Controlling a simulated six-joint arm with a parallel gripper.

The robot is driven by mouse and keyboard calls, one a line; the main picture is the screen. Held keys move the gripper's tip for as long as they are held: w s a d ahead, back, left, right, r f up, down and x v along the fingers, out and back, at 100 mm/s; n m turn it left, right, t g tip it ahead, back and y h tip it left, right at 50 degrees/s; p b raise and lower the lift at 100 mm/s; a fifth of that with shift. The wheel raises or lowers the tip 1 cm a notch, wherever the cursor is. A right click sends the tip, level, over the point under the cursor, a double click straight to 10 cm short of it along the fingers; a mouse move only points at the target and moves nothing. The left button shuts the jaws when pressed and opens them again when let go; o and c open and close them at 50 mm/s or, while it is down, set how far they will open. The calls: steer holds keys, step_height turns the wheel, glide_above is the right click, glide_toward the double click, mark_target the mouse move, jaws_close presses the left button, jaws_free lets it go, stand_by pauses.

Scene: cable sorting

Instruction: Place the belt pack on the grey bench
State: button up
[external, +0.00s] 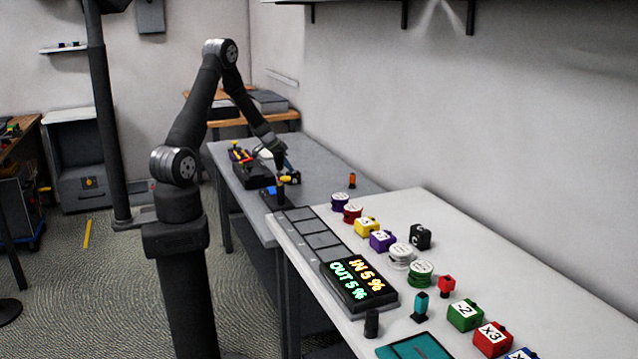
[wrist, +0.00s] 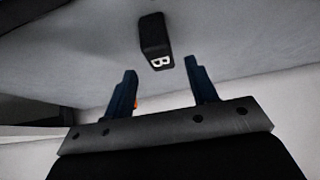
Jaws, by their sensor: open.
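A black box marked B (wrist: 154,40), which looks like a belt pack, lies on a grey surface ahead of my fingertips in the wrist view. It is apart from both fingers. My gripper (wrist: 162,76) is open, with nothing between its blue fingers. In the external view my gripper (external: 285,172) is low over the grey bench (external: 325,181), and a small dark box (external: 294,179) shows beside it. A similar black box marked C (external: 420,237) stands on the white table. Which box the task means I cannot tell.
A black tray with coloured parts (external: 250,167) stands left of my gripper on the bench. A small orange item (external: 352,180) stands to the right. The white table (external: 445,218) holds several labelled blocks, spools and a lit display (external: 360,287). A wall runs behind.

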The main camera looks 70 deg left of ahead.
mark_target(293, 173)
steer(key=v, duration=0.6)
steer(key=shift+s+r, duration=0.15)
steer(key=shift+r, duration=0.05)
steer(key=x, duration=1.2)
steer(key=shift+f, duration=0.15)
steer(key=shift+s, duration=0.1)
